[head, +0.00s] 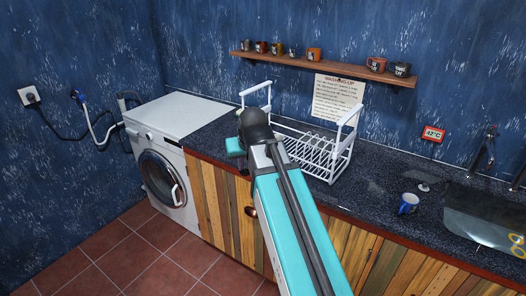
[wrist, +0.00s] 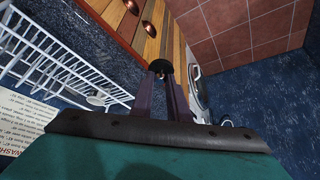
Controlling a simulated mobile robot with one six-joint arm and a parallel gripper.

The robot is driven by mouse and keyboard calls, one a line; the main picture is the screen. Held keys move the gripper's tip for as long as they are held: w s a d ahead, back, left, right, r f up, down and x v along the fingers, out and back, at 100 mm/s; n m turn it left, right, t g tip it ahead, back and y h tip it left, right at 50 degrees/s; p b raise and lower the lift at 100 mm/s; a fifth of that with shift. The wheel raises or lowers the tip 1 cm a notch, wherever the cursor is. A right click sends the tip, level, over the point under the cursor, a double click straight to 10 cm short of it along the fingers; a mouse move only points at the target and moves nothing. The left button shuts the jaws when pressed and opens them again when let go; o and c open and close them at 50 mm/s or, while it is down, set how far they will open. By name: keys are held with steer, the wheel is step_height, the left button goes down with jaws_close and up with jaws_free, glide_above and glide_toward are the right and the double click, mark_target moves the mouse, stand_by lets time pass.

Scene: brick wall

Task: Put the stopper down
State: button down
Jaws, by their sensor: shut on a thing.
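My gripper (wrist: 161,80) shows in the wrist view with its two dark fingers shut on a small dark round thing, which I take to be the stopper (wrist: 160,65). The stopper is at the fingertips, seen against the wooden cabinet fronts and the floor. I cannot tell its exact height or whether it touches anything. In the head view my teal arm reaches toward the left part of the counter, and the fingers and the stopper are hidden behind it. The dark speckled counter (head: 375,165) runs along the wall.
A white dish rack (head: 345,150) stands on the counter right beside my arm. A washing machine (head: 160,165) is at left. A blue mug (head: 408,203), a small pale round item (head: 424,187) and the sink (head: 485,218) are at right. Counter between rack and mug is clear.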

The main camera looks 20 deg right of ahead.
steer(key=shift+s+a+f, duration=0.2)
steer(key=shift+a+f, duration=0.05)
steer(key=shift+a, duration=0.25)
steer(key=shift+a, duration=0.2)
